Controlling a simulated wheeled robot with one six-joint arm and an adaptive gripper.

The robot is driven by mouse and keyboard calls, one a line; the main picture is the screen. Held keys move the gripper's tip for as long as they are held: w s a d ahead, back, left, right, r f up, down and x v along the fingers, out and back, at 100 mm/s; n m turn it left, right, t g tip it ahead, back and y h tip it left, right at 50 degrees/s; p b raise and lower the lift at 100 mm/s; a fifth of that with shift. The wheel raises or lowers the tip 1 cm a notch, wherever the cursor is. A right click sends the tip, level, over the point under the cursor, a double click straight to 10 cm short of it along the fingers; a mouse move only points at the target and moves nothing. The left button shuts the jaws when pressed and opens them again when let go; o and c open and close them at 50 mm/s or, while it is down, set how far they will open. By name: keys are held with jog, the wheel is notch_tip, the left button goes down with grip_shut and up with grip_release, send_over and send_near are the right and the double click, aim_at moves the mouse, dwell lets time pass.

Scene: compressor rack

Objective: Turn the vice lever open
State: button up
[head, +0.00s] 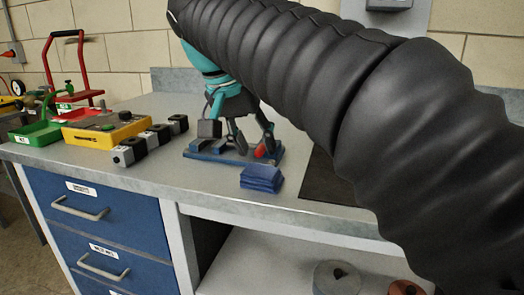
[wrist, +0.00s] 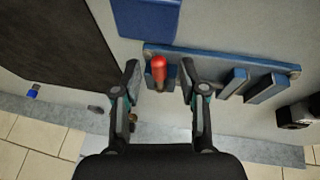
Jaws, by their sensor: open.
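The vice is a low blue fixture with jaw blocks (head: 207,151) on the workbench; it also shows in the wrist view (wrist: 230,62). Its lever has a red grip (wrist: 159,70), which lies between my gripper's two fingers in the wrist picture. In the head view the red grip (head: 261,151) shows beside a finger. My gripper (wrist: 160,88) is open, with its fingertips on either side of the red grip and a gap on both sides. In the head view my gripper (head: 250,145) is over the vice and hides part of it. I cannot tell whether it touches the lever.
A blue block (head: 262,178) lies in front of the vice. A yellow box (head: 105,130), small grey-black blocks (head: 145,143) and a green tray (head: 36,133) stand to the left. A dark mat (head: 325,180) lies to the right. A tiled wall is behind.

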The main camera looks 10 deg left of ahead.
jog(key=shift+d+f, duration=0.1)
jog(key=shift+f, duration=0.05)
grip_shut()
